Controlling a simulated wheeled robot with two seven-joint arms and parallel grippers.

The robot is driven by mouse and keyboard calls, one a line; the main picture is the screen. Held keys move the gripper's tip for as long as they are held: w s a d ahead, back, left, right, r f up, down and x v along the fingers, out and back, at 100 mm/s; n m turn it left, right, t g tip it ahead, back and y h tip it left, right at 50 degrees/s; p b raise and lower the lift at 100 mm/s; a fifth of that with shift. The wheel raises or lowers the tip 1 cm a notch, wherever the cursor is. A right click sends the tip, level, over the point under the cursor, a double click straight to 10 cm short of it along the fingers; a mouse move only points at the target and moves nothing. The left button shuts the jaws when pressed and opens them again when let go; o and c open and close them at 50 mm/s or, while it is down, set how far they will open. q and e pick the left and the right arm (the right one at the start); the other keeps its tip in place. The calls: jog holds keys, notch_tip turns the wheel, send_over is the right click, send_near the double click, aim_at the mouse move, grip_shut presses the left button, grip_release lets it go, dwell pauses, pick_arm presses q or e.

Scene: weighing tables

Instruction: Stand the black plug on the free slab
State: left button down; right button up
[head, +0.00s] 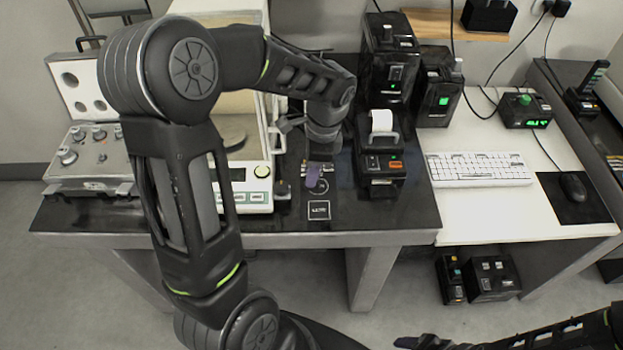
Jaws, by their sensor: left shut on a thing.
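My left gripper (314,180) points down over the black table top, right of the balance. It is shut, with a purplish finger pad showing. The black plug between its fingers is mostly hidden and hard to tell from the dark top. Just in front of the gripper lies a small dark square with a pale outline and lettering (319,210). A faint round outline shows under the fingertips. I cannot tell which of these marks is the free slab. My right gripper (420,342) is low at the bottom edge, partly cut off, and its opening is unclear.
The balance (245,196) stands left of the gripper, with a small dark object (283,198) beside it. A black label printer (380,165) with a paper roll stands close on the right. A keyboard (478,169) lies on the white table. The black top's front strip is clear.

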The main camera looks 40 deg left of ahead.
pick_arm(q)
jog(key=shift+f, duration=1.7)
jog(key=shift+f, duration=0.25)
jog(key=c, duration=1.2)
grip_release()
jog(key=shift+r, duration=0.1)
notch_tip(320, 180, up, 12)
jog(key=w+d, duration=0.1)
jog(key=shift+d+r+b, duration=0.15)
jog(key=shift+d+b, duration=0.1)
jog(key=shift+b, duration=0.15)
